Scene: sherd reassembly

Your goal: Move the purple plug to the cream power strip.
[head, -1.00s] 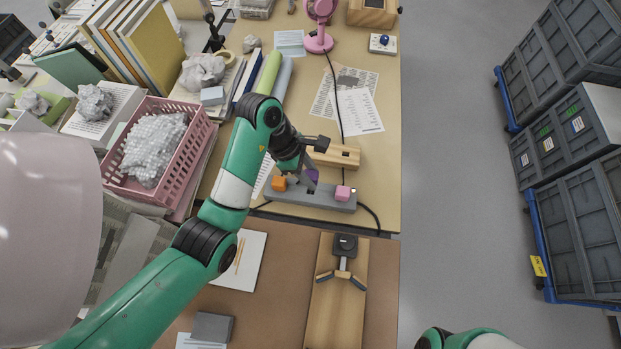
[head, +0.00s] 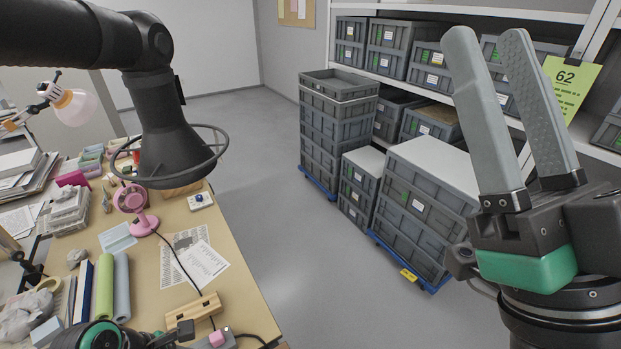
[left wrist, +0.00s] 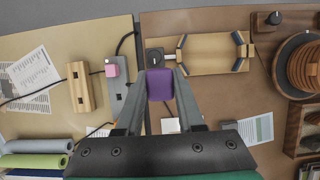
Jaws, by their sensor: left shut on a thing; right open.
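The purple plug (left wrist: 160,84) is between the fingertips of my left gripper (left wrist: 160,92) in the left wrist view. It appears off to the side of the grey strip (left wrist: 118,92), which carries a pink plug (left wrist: 112,70); its height is hard to judge. My right gripper (head: 485,42) is raised at the upper right, open and empty.
A black cable runs from the pink fan (head: 132,200) past printed sheets (head: 190,258). Rolled mats (head: 112,287) lie left of the strips. In the left wrist view, a wooden clamp board (left wrist: 205,54) lies right of the plug. Grey crates (head: 430,205) stand across the floor.

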